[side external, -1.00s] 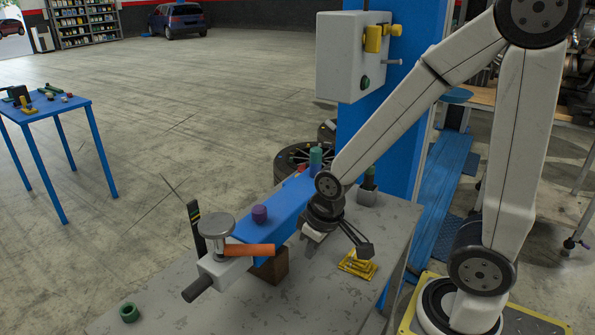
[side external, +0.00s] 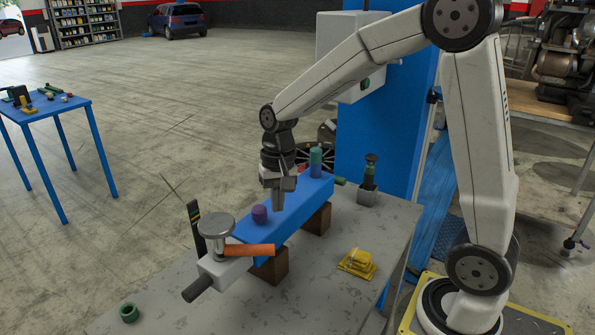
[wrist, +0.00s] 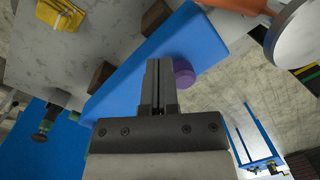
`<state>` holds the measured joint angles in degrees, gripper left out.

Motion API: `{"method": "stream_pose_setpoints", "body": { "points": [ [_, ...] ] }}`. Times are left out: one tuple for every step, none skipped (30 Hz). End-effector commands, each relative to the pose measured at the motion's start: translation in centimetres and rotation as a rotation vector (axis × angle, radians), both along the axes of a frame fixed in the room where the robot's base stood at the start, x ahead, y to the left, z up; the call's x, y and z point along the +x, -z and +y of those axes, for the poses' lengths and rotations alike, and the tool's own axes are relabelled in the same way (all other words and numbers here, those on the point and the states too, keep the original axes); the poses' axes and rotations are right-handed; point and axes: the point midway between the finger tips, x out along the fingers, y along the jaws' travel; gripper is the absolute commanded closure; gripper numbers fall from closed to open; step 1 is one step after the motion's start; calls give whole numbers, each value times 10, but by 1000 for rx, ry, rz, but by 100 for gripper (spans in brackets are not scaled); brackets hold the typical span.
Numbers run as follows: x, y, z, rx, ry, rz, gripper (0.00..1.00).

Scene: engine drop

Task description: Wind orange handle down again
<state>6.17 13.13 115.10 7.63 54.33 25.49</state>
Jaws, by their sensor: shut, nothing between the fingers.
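The orange handle (side external: 249,250) sticks out to the right from the post under a round metal disc (side external: 216,225), at the near end of a blue beam (side external: 310,190). Part of the orange handle (wrist: 250,5) shows at the top of the wrist view, beside the disc (wrist: 300,35). My gripper (side external: 278,208) is shut and empty, pointing down above the blue beam, just right of a purple cylinder (side external: 259,214). In the wrist view my gripper (wrist: 159,62) hangs over the beam (wrist: 125,82) beside the purple cylinder (wrist: 184,73). The handle is clear of the fingers.
The beam rests on brown blocks (side external: 318,218) on a grey table (side external: 325,285). A green cylinder (side external: 316,162) stands on its far end. A yellow piece (side external: 357,264), a green ring (side external: 129,312) and a dark-green-topped part (side external: 369,175) are also on the table.

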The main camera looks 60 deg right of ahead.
Motion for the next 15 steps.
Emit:
{"method": "stream_pose_setpoints", "body": {
  "points": [
    [9, -7, -3, 16, 51, 24, 100],
    [13, -11, -4, 24, 81, 42, 100],
    [19, -16, -6, 35, 119, 63, 100],
    [22, -20, -7, 44, 146, 79, 100],
    [26, -24, -8, 52, 171, 93, 100],
    [30, -29, -10, 61, 201, 113, 100],
    [32, -32, -11, 67, 221, 127, 100],
    [35, -35, -11, 72, 241, 139, 100],
    [37, -39, -13, 79, 263, 154, 100],
    [39, -41, -13, 83, 278, 162, 100],
    [40, -43, -14, 87, 288, 172, 100],
    [42, -46, -14, 91, 302, 179, 100],
    [43, -47, -15, 93, 309, 185, 100],
    [43, -48, -15, 94, 315, 190, 100],
    [44, -49, -15, 95, 319, 193, 100]
  ]
}}
